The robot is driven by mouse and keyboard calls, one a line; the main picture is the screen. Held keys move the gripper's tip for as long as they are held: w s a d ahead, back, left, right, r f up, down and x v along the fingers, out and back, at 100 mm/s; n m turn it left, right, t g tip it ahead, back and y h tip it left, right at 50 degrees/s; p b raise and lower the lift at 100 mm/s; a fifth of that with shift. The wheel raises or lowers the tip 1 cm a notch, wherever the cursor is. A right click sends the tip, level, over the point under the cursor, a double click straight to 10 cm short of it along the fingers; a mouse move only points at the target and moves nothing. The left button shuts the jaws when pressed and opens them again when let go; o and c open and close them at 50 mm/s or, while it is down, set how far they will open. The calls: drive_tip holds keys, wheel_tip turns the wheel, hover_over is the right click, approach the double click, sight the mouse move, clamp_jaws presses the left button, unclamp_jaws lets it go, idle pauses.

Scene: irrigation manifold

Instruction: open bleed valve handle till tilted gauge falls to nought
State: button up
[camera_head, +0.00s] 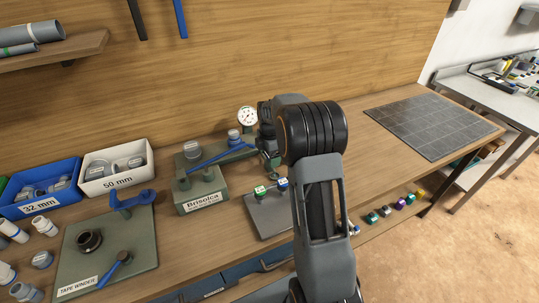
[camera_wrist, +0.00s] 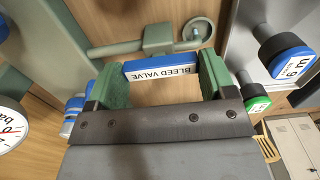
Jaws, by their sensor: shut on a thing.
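In the wrist view, the bleed valve handle (camera_wrist: 161,69) is a blue bar with a white label reading "BLEED VALVE". My gripper (camera_wrist: 160,78) has its green-padded fingers on either side of the handle and is shut on it. In the head view, my arm hides the handle and the fingertips. The white round gauge (camera_head: 247,117) stands at the back of the bench, just left of my wrist; its needle is too small to read. Part of a white dial (camera_wrist: 10,125) shows at the left edge of the wrist view, cut off, with no clear needle reading.
Green (camera_head: 260,190) and blue (camera_head: 282,183) knobs stand close by. A tape winder board (camera_head: 75,268) and bins (camera_head: 116,184) lie left. A dark mat (camera_head: 430,125) lies clear at right.

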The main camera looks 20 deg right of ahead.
drive_tip(key=o, duration=0.9)
drive_tip(key=shift+r, duration=0.15)
wheel_tip(320, 180, up, 14)
drive_tip(key=shift+f, duration=0.2)
idle(0.3)
